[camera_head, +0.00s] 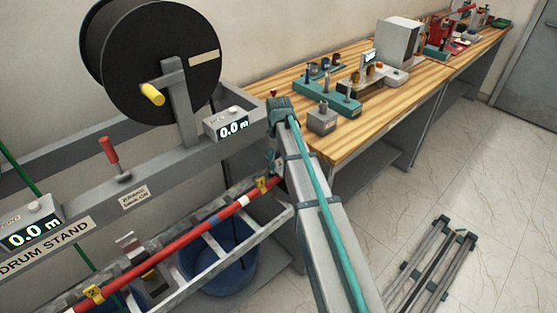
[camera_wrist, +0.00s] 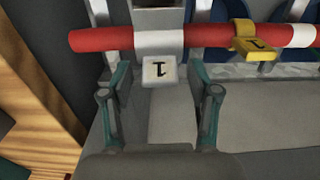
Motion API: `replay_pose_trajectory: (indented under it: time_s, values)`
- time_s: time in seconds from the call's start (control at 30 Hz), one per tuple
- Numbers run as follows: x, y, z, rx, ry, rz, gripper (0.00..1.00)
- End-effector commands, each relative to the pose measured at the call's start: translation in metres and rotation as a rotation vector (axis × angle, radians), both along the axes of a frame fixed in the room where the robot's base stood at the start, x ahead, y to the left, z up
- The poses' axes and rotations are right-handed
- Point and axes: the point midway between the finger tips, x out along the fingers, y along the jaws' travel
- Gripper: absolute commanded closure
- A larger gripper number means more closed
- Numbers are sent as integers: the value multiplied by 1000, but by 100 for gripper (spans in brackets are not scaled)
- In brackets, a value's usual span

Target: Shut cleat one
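In the wrist view a pale grey block marked 1 (camera_wrist: 158,73), which looks like part of cleat one, sits just below a white band on the red cable (camera_wrist: 100,40). My gripper (camera_wrist: 160,78) is open, with one teal finger on each side of this block. I cannot tell whether the fingers touch it, or how the cleat's flap stands. In the head view the red cable (camera_head: 190,224) runs along a ladder-like tray, and my arm hides most of the cleat and gripper.
A yellow tag marked 1 (camera_wrist: 255,42) hangs on the cable right of the block. In the head view a drum stand (camera_head: 75,225) with a black drum (camera_head: 150,55) stands left. A wooden workbench (camera_head: 420,90) with equipment is behind; blue bins (camera_head: 222,262) sit below the tray.

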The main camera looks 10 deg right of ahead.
Motion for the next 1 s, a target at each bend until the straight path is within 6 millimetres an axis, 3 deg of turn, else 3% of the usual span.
replay_pose_trajectory:
  time_s: [0.03, 0.33, 0.63, 1.0]
  values:
    - [0, 0, 0, 0, 0, 0, 51]
    - [0, 0, 0, 0, 0, 0, 100]
    - [-5, -2, -3, 18, -29, 0, 100]
    - [-20, -11, -13, 171, -290, 0, 100]
